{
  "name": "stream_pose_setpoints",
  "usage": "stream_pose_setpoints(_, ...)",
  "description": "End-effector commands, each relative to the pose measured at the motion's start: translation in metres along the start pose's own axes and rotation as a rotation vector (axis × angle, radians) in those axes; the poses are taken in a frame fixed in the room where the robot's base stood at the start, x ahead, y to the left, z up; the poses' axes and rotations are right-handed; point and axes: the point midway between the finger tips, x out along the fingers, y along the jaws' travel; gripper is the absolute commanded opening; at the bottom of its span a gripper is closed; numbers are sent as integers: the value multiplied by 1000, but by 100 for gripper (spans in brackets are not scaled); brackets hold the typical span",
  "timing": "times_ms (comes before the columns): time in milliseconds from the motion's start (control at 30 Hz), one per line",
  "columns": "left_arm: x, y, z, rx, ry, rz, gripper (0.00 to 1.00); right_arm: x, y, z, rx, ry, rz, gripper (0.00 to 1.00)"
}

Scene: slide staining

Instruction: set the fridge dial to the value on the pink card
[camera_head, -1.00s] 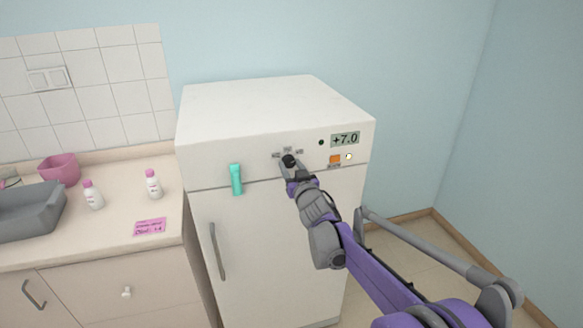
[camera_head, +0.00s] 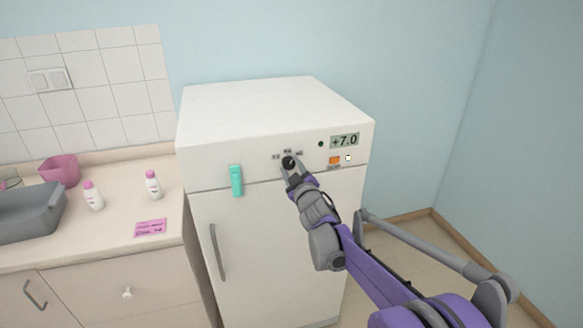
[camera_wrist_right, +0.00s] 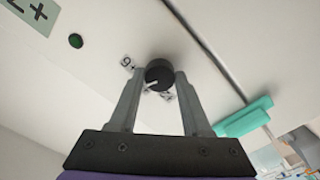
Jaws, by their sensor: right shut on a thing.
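The white fridge (camera_head: 250,120) has a black round dial (camera_head: 289,161) on its upper front panel. The dial also shows in the right wrist view (camera_wrist_right: 159,75), with a white pointer line and small printed labels around it. My right gripper (camera_wrist_right: 157,82) is shut on the dial, a finger on either side of it. The fridge display (camera_head: 345,140) reads +7.0. The pink card (camera_head: 150,228) lies on the counter left of the fridge; its writing is too small to read surely. My left gripper is not in view.
An orange switch (camera_head: 334,160) and a small pale light (camera_head: 348,158) sit below the display. A teal object (camera_head: 236,180) is on the fridge front left of the dial. White bottles (camera_head: 153,185), a grey tray (camera_head: 28,212) and a pink container (camera_head: 60,170) stand on the counter.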

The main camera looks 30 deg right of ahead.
Motion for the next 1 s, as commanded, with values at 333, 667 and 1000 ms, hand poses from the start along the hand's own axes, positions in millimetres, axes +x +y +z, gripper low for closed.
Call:
stream_pose_setpoints(333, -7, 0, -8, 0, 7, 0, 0, 0, 1, 0, -246, -2, 0, 0)
stream_pose_setpoints(667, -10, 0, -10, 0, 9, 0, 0, 0, 0, 0, -350, -2, 0, 0)
stream_pose_setpoints(1000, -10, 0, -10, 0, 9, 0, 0, 0, 0, 1, -363, -2, -1, 0)
